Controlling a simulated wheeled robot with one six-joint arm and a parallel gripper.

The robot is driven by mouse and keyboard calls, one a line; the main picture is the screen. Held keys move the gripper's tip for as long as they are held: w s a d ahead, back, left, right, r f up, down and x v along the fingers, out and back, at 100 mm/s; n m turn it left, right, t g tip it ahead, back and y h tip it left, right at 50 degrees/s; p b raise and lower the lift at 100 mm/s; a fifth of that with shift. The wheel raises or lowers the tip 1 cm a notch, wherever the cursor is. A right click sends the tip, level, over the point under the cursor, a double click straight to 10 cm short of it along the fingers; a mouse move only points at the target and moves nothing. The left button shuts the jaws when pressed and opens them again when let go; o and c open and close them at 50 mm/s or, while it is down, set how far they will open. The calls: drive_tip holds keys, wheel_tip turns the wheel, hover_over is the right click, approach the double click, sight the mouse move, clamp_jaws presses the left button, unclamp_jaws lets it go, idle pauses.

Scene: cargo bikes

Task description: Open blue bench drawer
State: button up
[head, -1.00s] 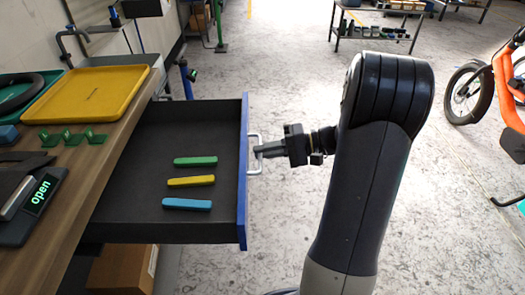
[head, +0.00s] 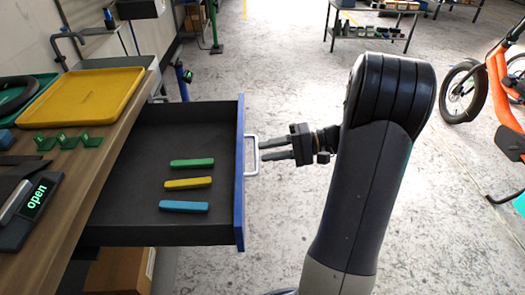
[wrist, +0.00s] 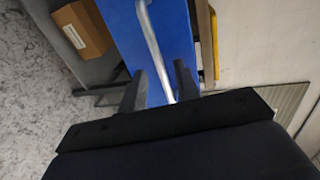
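The blue bench drawer (head: 240,185) stands pulled out from the wooden bench, its dark tray showing. A green bar (head: 192,163), a yellow bar (head: 188,183) and a blue bar (head: 184,206) lie in it. A silver handle (head: 252,155) is on its blue front. My gripper (head: 264,149) is at the right of the handle with its two fingers spread apart. In the wrist view the handle (wrist: 153,45) runs down the blue front (wrist: 178,30) to between the open fingers (wrist: 159,88). The fingers do not appear to touch it.
A cardboard box (head: 120,268) is under the drawer. An orange bike (head: 497,80) stands at the right. The floor behind my arm is largely clear.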

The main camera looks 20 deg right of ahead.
drive_tip(key=v, duration=0.8)
drive_tip(key=shift+d+p, duration=0.2)
drive_tip(key=shift+p, duration=0.2)
drive_tip(key=shift+a, duration=0.1)
drive_tip(key=b+x, duration=0.1)
drive_tip(key=x, duration=1)
drive_tip(key=shift+a, duration=0.15)
